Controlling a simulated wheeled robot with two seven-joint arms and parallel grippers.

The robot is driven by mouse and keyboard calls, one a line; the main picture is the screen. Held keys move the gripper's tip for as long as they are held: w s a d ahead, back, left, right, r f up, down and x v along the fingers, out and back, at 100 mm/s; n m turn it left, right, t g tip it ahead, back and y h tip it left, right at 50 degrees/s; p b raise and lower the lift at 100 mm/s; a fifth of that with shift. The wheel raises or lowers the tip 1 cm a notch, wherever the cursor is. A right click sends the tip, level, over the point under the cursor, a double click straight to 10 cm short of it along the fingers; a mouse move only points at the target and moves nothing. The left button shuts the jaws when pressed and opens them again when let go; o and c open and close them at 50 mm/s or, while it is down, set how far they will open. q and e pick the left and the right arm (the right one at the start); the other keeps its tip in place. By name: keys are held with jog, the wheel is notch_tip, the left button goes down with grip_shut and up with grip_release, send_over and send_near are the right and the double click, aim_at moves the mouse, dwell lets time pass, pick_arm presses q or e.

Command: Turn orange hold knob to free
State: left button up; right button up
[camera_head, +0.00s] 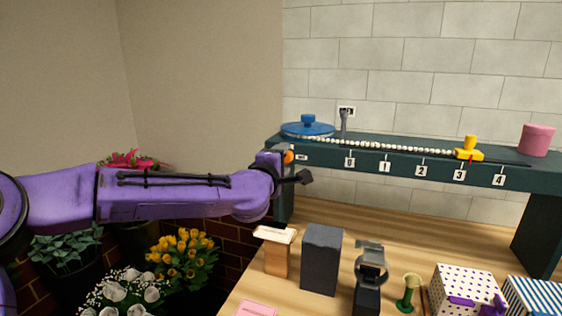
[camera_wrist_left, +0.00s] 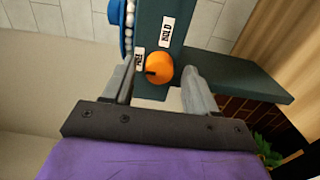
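The orange hold knob (camera_wrist_left: 160,67) sits on the dark green shelf's end, beside a HOLD label (camera_wrist_left: 167,30) and a FREE label (camera_wrist_left: 139,60). A dark mark on the knob points left, roughly towards the FREE label's side. My left gripper (camera_wrist_left: 160,82) is open, one finger on each side of the knob, with gaps visible. In the head view the knob (camera_head: 288,157) shows partly behind my left gripper (camera_head: 294,168) at the shelf's left end.
On the shelf (camera_head: 400,165) are a blue disc (camera_head: 307,129), a bead chain, a yellow slider (camera_head: 469,150) near mark 3 and a pink cylinder (camera_head: 537,140). Below, the wooden table holds a dark grey block (camera_head: 321,259) and a polka-dot box (camera_head: 462,285). Potted flowers stand left.

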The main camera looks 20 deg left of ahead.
pick_arm(q)
jog(key=s+b, duration=0.2)
jog(key=s, duration=0.8)
jog(key=shift+s+a, duration=0.15)
jog(key=shift+s, duration=0.1)
